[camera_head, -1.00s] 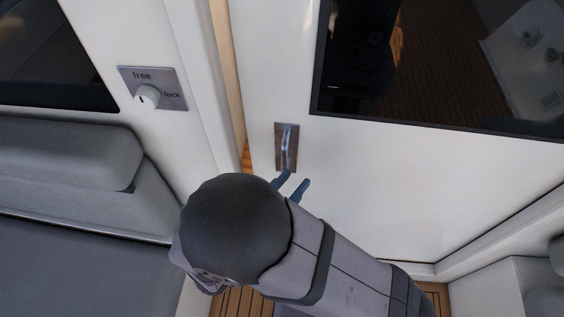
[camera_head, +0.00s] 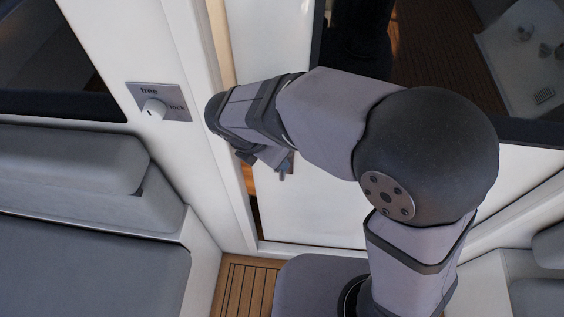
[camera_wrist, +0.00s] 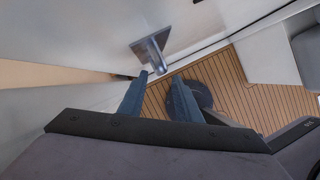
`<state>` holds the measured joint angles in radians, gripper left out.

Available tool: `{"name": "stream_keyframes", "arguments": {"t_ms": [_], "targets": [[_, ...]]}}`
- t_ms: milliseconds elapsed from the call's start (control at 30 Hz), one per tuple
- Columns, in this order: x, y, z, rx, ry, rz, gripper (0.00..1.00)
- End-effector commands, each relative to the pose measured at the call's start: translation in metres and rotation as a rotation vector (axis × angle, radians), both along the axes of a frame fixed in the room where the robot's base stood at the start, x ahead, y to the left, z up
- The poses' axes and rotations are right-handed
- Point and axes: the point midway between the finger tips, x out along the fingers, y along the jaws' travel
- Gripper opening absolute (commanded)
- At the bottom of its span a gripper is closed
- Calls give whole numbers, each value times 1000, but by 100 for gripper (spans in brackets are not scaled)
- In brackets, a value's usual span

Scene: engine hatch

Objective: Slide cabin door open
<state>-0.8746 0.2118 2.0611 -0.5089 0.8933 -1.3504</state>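The white cabin door (camera_head: 315,215) with a dark window stands beside its frame, with a narrow gap along its left edge. The metal handle (camera_wrist: 150,50) sits on a small plate on the door in the wrist view. In the head view my arm hides most of the handle. My gripper (camera_wrist: 160,76) is open, its two blue fingers apart and empty. Its fingertips are close to the free end of the handle; the handle is not between them, and I cannot tell whether they touch it.
A free/lock plate with a white knob (camera_head: 153,109) is on the wall left of the door. A grey cushioned seat (camera_head: 90,265) fills the lower left. Wooden floor (camera_head: 240,285) lies below the door. A white cabinet (camera_wrist: 270,50) stands at the right in the wrist view.

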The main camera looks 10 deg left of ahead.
Motion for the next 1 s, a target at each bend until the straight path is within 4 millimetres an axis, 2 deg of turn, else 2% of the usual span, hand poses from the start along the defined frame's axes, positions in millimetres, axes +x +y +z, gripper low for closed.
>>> {"name": "stream_keyframes", "arguments": {"t_ms": [167, 600, 1000], "targets": [[4, -4, -12, -5, 2, -1, 31], [20, -15, -60, -5, 2, -1, 31], [22, -16, -67, -3, 1, 0, 31]]}}
